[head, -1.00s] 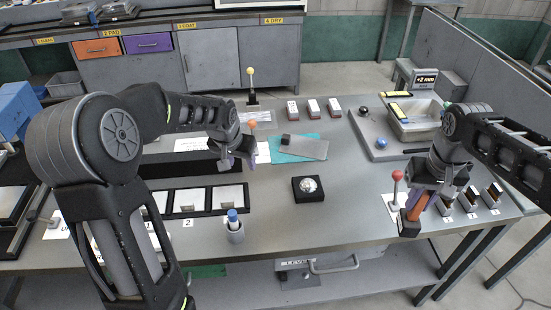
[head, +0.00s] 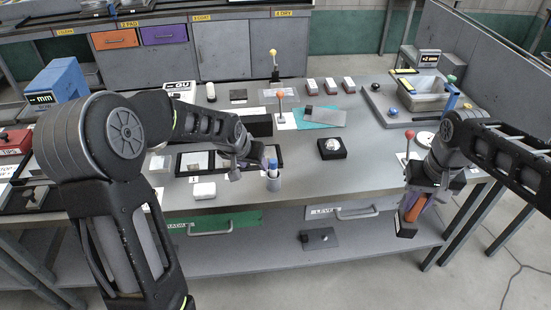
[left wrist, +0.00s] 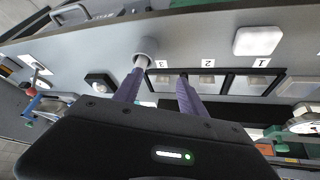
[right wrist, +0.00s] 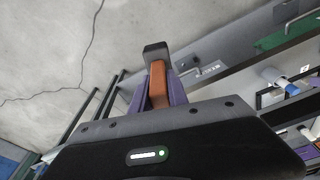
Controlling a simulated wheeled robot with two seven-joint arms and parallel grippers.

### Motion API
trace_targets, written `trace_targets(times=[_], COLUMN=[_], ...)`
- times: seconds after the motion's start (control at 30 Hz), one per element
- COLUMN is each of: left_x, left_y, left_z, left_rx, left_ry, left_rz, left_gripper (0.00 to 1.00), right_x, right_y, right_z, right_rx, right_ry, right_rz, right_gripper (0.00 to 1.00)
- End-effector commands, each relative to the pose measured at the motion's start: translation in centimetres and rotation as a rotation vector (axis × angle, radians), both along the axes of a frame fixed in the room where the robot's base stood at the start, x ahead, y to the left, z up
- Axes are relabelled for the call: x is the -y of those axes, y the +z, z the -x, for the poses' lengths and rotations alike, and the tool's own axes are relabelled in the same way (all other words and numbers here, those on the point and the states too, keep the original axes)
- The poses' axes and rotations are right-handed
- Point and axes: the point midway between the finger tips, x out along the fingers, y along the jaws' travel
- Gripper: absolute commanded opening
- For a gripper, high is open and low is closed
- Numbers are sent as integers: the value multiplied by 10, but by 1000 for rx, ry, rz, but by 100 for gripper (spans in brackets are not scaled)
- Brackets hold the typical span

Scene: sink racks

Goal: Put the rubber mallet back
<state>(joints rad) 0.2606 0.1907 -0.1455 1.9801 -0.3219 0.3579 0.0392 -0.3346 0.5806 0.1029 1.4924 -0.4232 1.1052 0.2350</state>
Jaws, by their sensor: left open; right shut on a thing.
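My right gripper (head: 418,198) is shut on the rubber mallet (head: 413,211), near the bench's front right. In the right wrist view the mallet's orange handle (right wrist: 158,88) lies between the purple fingers (right wrist: 160,100), with its dark block-like head (right wrist: 155,51) beyond the fingertips. In the head view the head hangs lowest. The mallet appears clear of the bench top, in front of its edge.
A black box with a shiny dome (head: 331,148) stands mid-bench. A red-ball stick (head: 409,136) rises close to my right gripper. Drawers and a lower shelf (head: 370,240) lie under the bench front.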

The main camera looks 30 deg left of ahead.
Motion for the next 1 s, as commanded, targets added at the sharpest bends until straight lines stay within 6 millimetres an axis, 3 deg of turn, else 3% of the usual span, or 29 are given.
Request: trace_targets(times=[0.27,0.47,0.67,0.8,1.0], left_x=[54,112,195,246,298], left_y=[-54,-115,-201,-253,-299], left_z=[-4,12,70,130,216], left_rx=[34,12,-83,-187,-346], left_ry=[-29,-52,-78,-100,-144], left_rz=[75,150,246,300,351], left_gripper=[48,48,48,48,48], right_x=[16,39,78,107,143], right_y=[-17,-34,-59,-74,-90], right_z=[2,5,12,18,28], right_rx=[6,5,1,-6,-14], right_ry=[-47,-100,-182,-243,-315], right_rz=[-3,-2,0,3,8], right_gripper=[0,0,0,0,0])
